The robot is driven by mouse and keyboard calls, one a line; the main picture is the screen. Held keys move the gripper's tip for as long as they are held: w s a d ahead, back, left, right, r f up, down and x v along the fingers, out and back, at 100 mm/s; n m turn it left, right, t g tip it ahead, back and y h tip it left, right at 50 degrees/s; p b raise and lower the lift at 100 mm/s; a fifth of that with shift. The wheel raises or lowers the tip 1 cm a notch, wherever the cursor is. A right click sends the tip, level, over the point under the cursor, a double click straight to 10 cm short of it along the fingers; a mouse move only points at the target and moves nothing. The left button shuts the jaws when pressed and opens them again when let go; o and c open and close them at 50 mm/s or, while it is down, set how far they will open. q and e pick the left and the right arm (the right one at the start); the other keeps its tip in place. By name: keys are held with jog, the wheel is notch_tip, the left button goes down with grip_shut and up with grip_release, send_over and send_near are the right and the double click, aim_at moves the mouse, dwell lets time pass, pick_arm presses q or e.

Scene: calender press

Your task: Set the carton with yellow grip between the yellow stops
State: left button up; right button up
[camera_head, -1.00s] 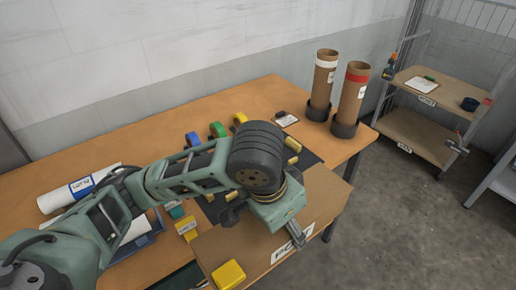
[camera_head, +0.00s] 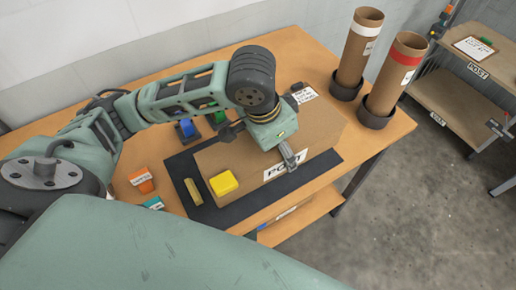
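The carton (camera_head: 322,128) is a broad brown box with a white "POST" label on its front and a yellow grip (camera_head: 223,183) near its front left corner. It is over a dark mat (camera_head: 232,214) on the table. One yellow stop (camera_head: 193,192) shows as a short bar left of the carton. Any other yellow stops are hidden by the carton or my arm. My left gripper (camera_head: 262,146) is over the carton's middle, with its finger parts at either side; it appears shut on the carton, though the contact is hidden. My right gripper is not in view.
Two cardboard tubes (camera_head: 357,52) (camera_head: 396,75) stand in dark bases at the table's right end. Blue (camera_head: 186,129) and green (camera_head: 215,117) items are behind the carton; orange (camera_head: 142,179) and teal (camera_head: 154,203) blocks lie left. A shelf cart (camera_head: 450,95) stands right.

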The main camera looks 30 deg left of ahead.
pick_arm(q)
jog(key=a+f, duration=0.1)
jog(key=a, duration=0.1)
jog(key=w+a+f, duration=0.1)
jog(key=a, duration=0.1)
jog(key=a+f, duration=0.1)
jog(key=a, duration=0.1)
jog(key=shift+w+f, duration=0.35)
jog(key=x, duration=0.3)
jog(key=shift+s+a+f+p, duration=0.1)
jog(key=shift+s+f+p, duration=0.1)
jog(key=shift+s+p, duration=0.2)
jog(key=shift+f, duration=0.3)
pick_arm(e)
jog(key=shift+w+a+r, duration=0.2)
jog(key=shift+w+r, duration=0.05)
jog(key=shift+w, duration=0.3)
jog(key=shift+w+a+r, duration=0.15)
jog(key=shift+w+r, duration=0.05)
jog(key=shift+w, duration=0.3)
pick_arm(q)
jog(key=shift+f, duration=0.2)
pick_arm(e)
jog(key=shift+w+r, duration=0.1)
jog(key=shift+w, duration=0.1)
